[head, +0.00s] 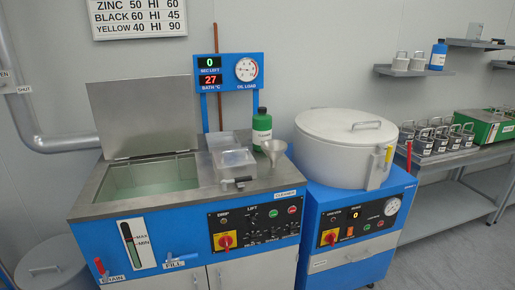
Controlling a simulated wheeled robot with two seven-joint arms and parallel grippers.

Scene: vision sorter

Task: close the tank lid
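The tank lid (142,112) is a grey metal plate standing up, leaning slightly back, along the rear edge of the tank. The tank opening (150,181) is uncovered, with pale greenish liquid inside. It is set in the steel top of the blue cleaner cabinet (90,238). Neither of my grippers is in view.
A clear box (234,164), a green bottle (262,129) and a metal funnel (274,151) stand right of the tank. A blue display panel (229,72) rises behind. A round white dryer (346,148) is on the right.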

